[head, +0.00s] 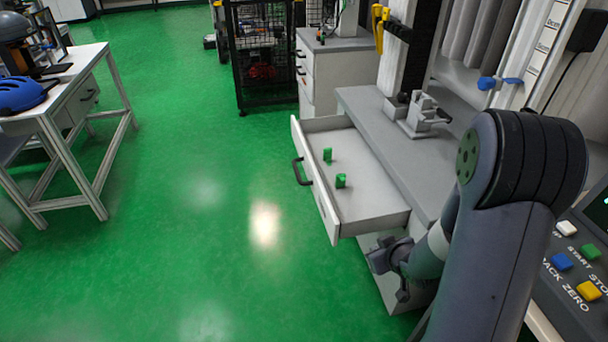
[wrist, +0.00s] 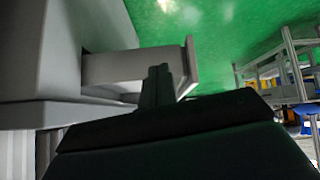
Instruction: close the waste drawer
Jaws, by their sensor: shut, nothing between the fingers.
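The waste drawer (head: 375,195) is pulled well out of the grey bench cabinet in the head view. Its white front (head: 316,182) with a dark handle (head: 301,171) faces left over the green floor. Two small green pieces (head: 341,181) lie inside it. My gripper (head: 376,262) is shut and empty, just below and in front of the drawer's near end. In the wrist view, the drawer's side (wrist: 130,68) and front panel (wrist: 191,65) show beyond the fingers (wrist: 157,78). I cannot tell whether the fingers touch the drawer.
The grey bench top (head: 400,155) carries a small metal fixture (head: 420,115). A control panel with coloured buttons (head: 580,265) is at the lower right. A white-framed table (head: 50,110) with a blue helmet stands at left, and a black mesh cage (head: 262,55) behind. The green floor between is clear.

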